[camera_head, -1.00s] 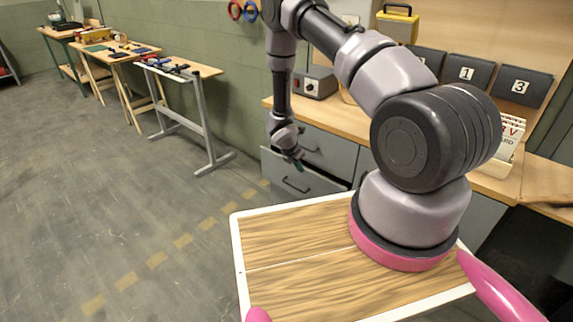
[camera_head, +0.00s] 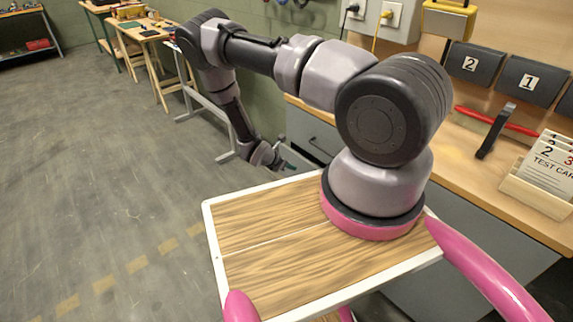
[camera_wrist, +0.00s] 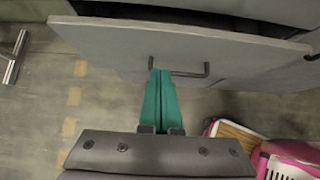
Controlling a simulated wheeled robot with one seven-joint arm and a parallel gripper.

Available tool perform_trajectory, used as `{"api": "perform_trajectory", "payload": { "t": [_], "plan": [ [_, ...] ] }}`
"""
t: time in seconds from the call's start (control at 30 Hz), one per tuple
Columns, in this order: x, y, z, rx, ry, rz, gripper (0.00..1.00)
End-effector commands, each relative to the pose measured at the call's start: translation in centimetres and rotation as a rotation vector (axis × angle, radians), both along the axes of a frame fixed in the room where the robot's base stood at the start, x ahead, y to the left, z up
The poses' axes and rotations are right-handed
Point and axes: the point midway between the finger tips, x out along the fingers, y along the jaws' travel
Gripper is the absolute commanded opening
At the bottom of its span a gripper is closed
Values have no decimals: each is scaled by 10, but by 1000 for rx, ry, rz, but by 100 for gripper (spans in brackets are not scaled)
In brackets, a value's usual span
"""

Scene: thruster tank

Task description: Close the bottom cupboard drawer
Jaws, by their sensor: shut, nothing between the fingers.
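The bottom cupboard drawer shows in the wrist view as a grey front panel (camera_wrist: 110,42) with a dark bar handle (camera_wrist: 190,74). A dark gap behind its top edge shows that it stands open. My gripper (camera_wrist: 159,72) has teal fingers, shut and empty, with the tips by the left part of the handle. I cannot tell whether they touch it. In the head view my gripper (camera_head: 286,165) is low in front of the grey cupboard (camera_head: 308,132), beyond my wooden deck. Most of the bottom drawer is hidden there by my arm and deck.
The workbench top (camera_head: 460,150) above the cupboard holds a card holder (camera_head: 540,185), a black-handled tool (camera_head: 495,130) and a red bar (camera_head: 508,124). Wooden work tables (camera_head: 145,32) stand at the far left. The floor (camera_head: 110,170) on the left is clear.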

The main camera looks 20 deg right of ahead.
Motion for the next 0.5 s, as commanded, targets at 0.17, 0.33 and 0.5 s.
{"api": "perform_trajectory", "payload": {
  "t": [0.17, 0.33, 0.5],
  "plan": [
    [9, -27, -29, -1, 2, -2, 0],
    [18, -52, -35, 0, -1, -2, 0],
    [24, -66, -35, 1, 0, -1, 0]
  ]
}}
